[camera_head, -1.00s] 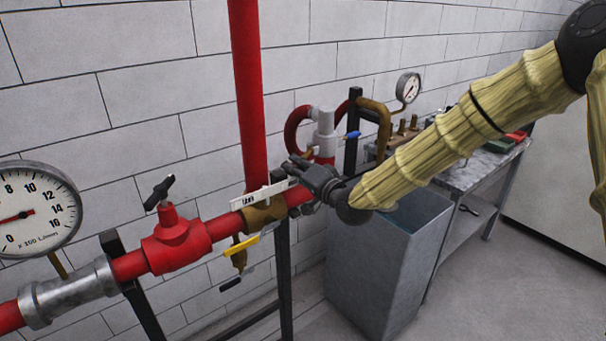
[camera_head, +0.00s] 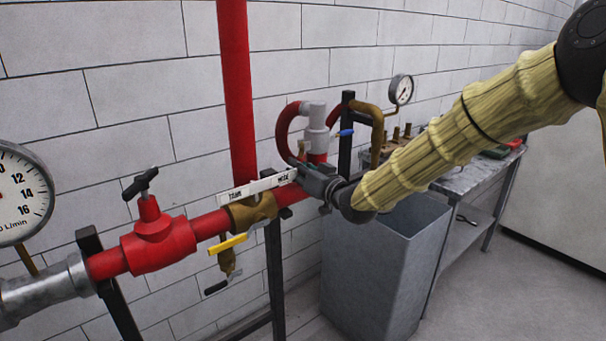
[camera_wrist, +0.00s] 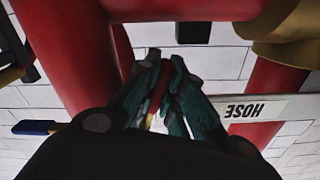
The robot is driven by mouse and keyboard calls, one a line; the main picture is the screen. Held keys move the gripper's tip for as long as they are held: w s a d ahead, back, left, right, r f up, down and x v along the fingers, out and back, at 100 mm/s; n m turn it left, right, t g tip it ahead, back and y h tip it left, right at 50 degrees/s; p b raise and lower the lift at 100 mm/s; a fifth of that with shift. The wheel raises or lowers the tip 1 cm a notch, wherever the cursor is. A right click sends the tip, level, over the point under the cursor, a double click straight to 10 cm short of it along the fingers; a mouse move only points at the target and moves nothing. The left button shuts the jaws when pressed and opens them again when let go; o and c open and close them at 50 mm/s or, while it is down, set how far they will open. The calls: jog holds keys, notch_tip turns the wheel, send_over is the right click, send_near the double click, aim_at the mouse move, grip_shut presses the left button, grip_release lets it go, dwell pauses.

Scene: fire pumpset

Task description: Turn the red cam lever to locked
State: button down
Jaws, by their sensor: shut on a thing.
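My gripper (camera_head: 300,172) is at the red pipe, by the right end of the white label plate (camera_head: 256,187). In the wrist view, my gripper's dark green fingers (camera_wrist: 160,62) are close together. A narrow red and yellow piece shows between them, which I take to be the red cam lever (camera_wrist: 158,98). Most of it is hidden by the fingers. In the head view my gripper covers it, so its angle cannot be told. The plate reads HOSE at its right end.
A red valve with a black handle (camera_head: 157,240) and a brass fitting with a yellow lever (camera_head: 228,243) are to the left. A blue-handled tap (camera_head: 345,132) stands behind my gripper. A grey bin (camera_head: 370,270) stands below my arm, with a workbench (camera_head: 470,178) to the right.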

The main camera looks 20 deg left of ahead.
jog(key=shift+d+f, duration=0.1)
jog(key=shift+f, duration=0.1)
dwell(0.3)
jog(key=c, duration=1.5)
grip_release()
jog(key=shift+r, duration=0.1)
jog(key=shift+w+r, duration=0.1)
